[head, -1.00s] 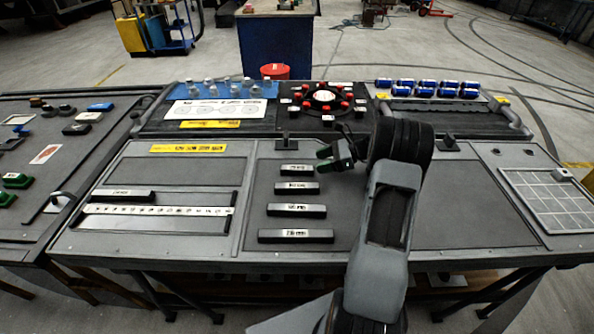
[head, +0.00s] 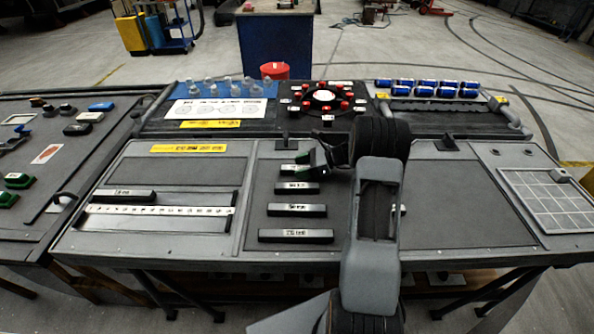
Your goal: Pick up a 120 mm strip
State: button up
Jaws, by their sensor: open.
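Several dark strips with white labels lie in a column on the middle panel of the bench, growing longer toward the front. The labels are too blurred to read surely. The shortest strip (head: 289,170) is at the back. In front of it lie a second strip (head: 284,188), a longer one (head: 283,211) and the longest (head: 270,236). My gripper (head: 313,166), with green fingers, is open at the right end of the shortest strip and hides part of it. I cannot tell whether it touches the strip.
Another dark strip (head: 113,195) lies by a white ruler (head: 160,210) in the left panel. A gridded plate (head: 550,205) is at right. The right panel is largely clear.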

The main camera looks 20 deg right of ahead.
jog(key=shift+c, duration=0.4)
jog(key=c, duration=0.9)
jog(key=shift+r, duration=0.15)
